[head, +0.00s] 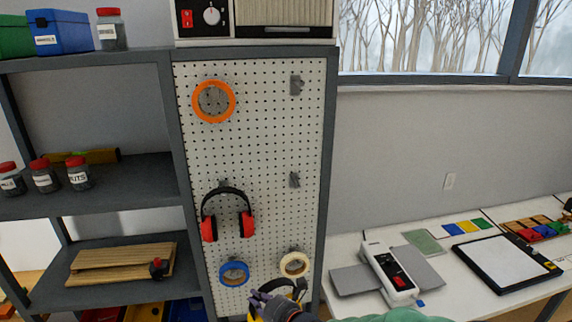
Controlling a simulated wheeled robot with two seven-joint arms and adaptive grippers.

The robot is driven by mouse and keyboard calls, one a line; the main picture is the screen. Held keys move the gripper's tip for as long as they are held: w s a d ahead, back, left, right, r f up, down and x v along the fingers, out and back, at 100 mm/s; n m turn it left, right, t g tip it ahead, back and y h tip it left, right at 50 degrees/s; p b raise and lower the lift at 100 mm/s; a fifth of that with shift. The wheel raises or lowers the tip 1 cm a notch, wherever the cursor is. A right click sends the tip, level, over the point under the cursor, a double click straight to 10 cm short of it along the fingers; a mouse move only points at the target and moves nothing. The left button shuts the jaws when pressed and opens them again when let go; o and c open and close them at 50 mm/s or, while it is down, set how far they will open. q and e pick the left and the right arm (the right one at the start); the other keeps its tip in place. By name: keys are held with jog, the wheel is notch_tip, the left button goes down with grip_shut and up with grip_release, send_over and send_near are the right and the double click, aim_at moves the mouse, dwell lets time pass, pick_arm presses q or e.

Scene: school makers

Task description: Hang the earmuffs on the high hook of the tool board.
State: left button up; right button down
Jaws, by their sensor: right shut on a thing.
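The white tool board (250,140) stands ahead of me. Red earmuffs (209,229) with a black band hang on its middle-left hook. The high right hook (296,85) and the middle right hook (294,180) are bare. My right gripper (270,300) is at the bottom edge, in front of the board's lower end. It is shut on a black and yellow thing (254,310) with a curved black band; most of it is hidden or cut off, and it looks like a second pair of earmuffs. My left gripper is not in view.
An orange tape roll (214,121) hangs at the board's upper left. A blue roll (234,283) and a cream roll (294,274) hang low. Grey shelves (90,185) with jars stand left. A white bench (455,295) with a laminator-like device (390,275) stands right.

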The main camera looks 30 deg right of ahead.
pick_arm(q)
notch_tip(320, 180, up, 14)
jog(key=p, duration=1.2)
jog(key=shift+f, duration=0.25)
pick_arm(e)
notch_tip(320, 180, up, 14)
jog(key=shift+f, duration=0.15)
